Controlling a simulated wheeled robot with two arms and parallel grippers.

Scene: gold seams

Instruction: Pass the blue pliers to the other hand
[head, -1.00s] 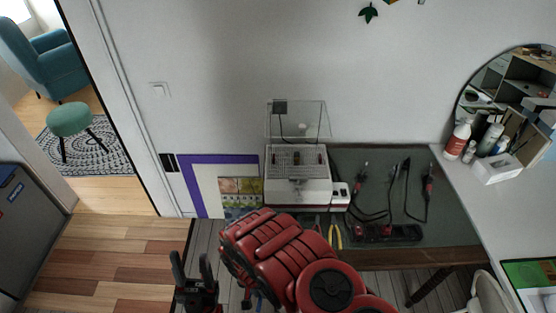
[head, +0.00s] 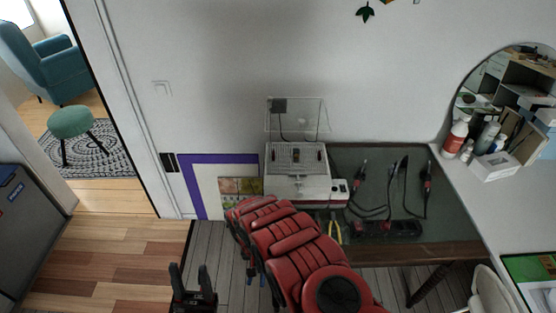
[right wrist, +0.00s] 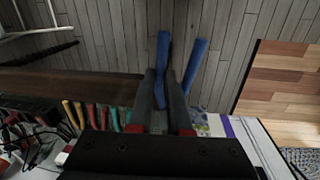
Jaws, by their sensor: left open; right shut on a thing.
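The blue pliers (right wrist: 193,68) are in my right gripper (right wrist: 160,88), whose dark fingers are shut on them in the right wrist view. Their two blue handles stick out past the fingertips and spread apart; the jaws are hidden. In the head view, only small blue parts of the pliers (head: 250,272) show beside my red right arm, which hides the right gripper. My left gripper (head: 190,274) is open and empty at the bottom of the head view, left of the pliers and apart from them.
A workbench (head: 440,232) stands against the wall, holding a white-and-red machine (head: 298,188), cabled tools (head: 362,178) and yellow-handled pliers (head: 335,232). A white table (head: 470,205) with bottles is at the right. Open floor (head: 110,255) lies at the left.

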